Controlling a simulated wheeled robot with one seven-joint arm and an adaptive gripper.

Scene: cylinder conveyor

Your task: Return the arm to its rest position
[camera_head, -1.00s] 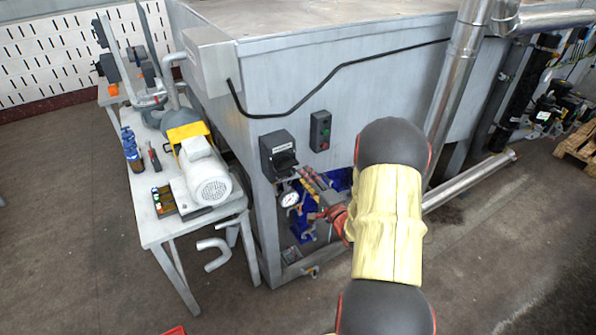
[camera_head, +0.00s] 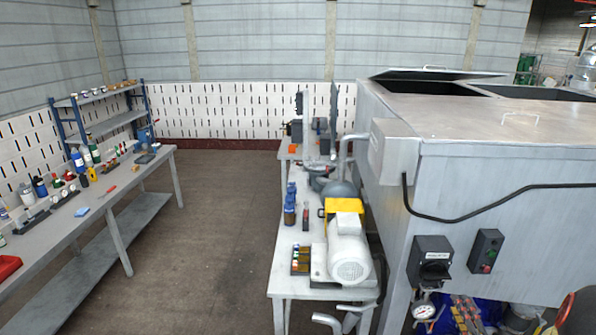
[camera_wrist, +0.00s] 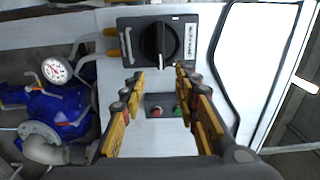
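My gripper (camera_wrist: 159,75) is open and empty in the wrist view, its two yellow-padded fingers apart with a clear gap between them. Beyond the fingertips is a black rotary switch box (camera_wrist: 157,42) on the grey machine's front panel. A small box with a red and a green button (camera_wrist: 167,106) shows between the fingers. In the head view, the gripper's fingers (camera_head: 467,314) show at the bottom edge, below the rotary switch (camera_head: 431,262) and the button box (camera_head: 487,251). Most of my arm is outside the head view.
A pressure gauge (camera_wrist: 56,69) and blue pump parts (camera_wrist: 62,113) lie to the left in the wrist view. The large grey machine (camera_head: 520,230) fills the right of the head view. A motor bench (camera_head: 285,283) stands beside it. Open floor (camera_head: 210,230) separates it from the left workbench (camera_head: 85,212).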

